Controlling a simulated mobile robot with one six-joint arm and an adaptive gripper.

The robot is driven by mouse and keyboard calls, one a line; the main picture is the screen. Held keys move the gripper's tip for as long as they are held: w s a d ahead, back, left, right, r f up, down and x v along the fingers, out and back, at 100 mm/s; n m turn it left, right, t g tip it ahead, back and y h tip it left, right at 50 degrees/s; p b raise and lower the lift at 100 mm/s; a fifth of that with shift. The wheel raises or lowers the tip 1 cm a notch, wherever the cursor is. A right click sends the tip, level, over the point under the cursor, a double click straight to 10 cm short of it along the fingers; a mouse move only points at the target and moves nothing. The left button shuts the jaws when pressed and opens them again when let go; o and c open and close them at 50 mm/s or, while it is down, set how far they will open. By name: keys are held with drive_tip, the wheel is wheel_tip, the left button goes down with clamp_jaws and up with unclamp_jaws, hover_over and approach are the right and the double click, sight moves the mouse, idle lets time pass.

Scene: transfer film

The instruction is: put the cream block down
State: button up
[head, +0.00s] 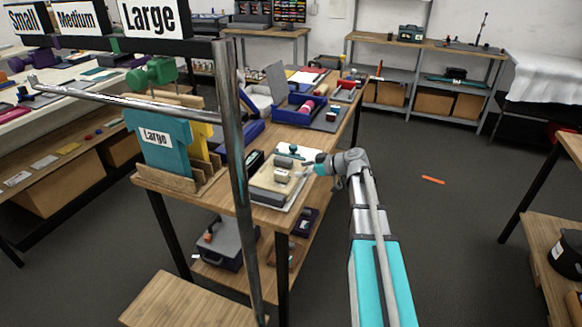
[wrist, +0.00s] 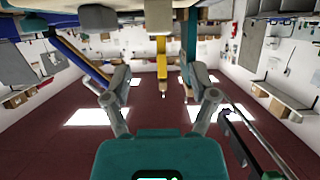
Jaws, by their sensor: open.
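A cream block (head: 268,184) lies flat on the wooden table's near half, with a small grey piece (head: 282,176) on top of it. My gripper (head: 310,170) is just to the right of the block, at the end of my arm reaching in from the front. In the wrist view my gripper (wrist: 165,86) has its two fingers spread wide with nothing between them. Pale blocky shapes (wrist: 158,16) show at the top edge of that view; I cannot tell if one is the cream block. Whether the gripper touches the block is too small to tell.
A teal "Large" shirt-shaped board (head: 165,160) stands in a wooden rack at the table's left end. A metal post (head: 236,170) rises in front of the table. A blue open case (head: 296,105) stands farther back.

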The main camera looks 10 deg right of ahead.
drive_tip(key=shift+v, duration=0.95)
drive_tip(key=s+a+f+m+g, duration=0.1)
drive_tip(key=s+a+f, duration=0.1)
drive_tip(key=s+a+f+g+h, duration=0.1)
drive_tip(key=s+a+f, duration=0.1)
drive_tip(key=s+a, duration=0.1)
drive_tip(key=shift+a+m+h, duration=0.1)
drive_tip(key=shift+m+h, duration=0.2)
drive_tip(key=shift+m, duration=0.1)
drive_tip(key=s+a+f+m+g+h, duration=0.1)
drive_tip(key=s, duration=0.1)
drive_tip(key=s+a+f+g+h, duration=0.1)
drive_tip(key=s, duration=0.1)
drive_tip(key=s+a+f+m+g, duration=0.1)
drive_tip(key=s+f, duration=0.1)
drive_tip(key=shift+s+a+m+h, duration=0.25)
drive_tip(key=shift+m+h, duration=0.05)
drive_tip(key=shift+h, duration=0.1)
drive_tip(key=s+f+m+g+h, duration=0.2)
drive_tip(key=s+m+h, duration=0.4)
drive_tip(key=s, duration=0.5)
drive_tip(key=shift+s+a+f+g, duration=0.15)
drive_tip(key=shift+s+f+g, duration=0.2)
drive_tip(key=shift+f, duration=0.45)
